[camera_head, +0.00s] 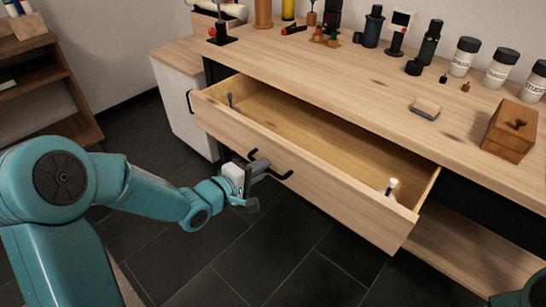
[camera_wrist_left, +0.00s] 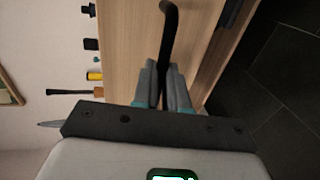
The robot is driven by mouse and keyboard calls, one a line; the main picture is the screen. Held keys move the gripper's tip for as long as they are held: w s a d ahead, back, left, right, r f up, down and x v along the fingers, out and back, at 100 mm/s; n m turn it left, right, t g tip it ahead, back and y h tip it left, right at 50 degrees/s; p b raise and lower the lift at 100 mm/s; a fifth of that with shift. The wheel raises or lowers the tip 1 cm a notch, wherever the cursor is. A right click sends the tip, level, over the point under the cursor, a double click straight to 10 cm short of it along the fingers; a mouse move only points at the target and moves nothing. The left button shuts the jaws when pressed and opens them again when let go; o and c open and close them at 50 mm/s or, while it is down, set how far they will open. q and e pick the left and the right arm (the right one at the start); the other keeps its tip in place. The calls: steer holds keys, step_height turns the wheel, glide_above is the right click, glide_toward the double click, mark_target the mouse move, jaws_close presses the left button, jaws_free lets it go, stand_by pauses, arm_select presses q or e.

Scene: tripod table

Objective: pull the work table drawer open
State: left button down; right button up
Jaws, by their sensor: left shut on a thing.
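The work table (camera_head: 330,62) has a wide drawer (camera_head: 320,195) that stands well open, its inside showing. A black bar handle (camera_head: 283,175) is fixed on the drawer front. My left gripper (camera_head: 258,166) is shut on the handle, towards its left part. In the left wrist view the black handle (camera_wrist_left: 170,28) runs down between the two grey fingers of the gripper (camera_wrist_left: 164,72), with the wooden drawer front (camera_wrist_left: 125,60) behind. The drawer holds a small dark upright item (camera_head: 230,99) at the left and a white-topped item (camera_head: 391,186) at the right. My right gripper is out of view.
A light cabinet (camera_head: 186,110) with a black handle stands left of the drawer. A wooden shelf (camera_head: 45,112) is at the far left. Bottles, jars and a wooden box (camera_head: 510,130) stand on the tabletop. Dark tiled floor (camera_head: 250,255) before the drawer is clear.

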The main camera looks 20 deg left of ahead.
arm_select(q)
steer(key=shift+f+v, duration=0.2)
steer(key=shift+v, duration=0.7)
steer(key=shift+f+v, duration=0.2)
steer(key=shift+v, duration=0.75)
steer(key=c, duration=1.2)
jaws_free()
steer(key=shift+o, duration=0.2)
steer(key=shift+s, duration=0.1)
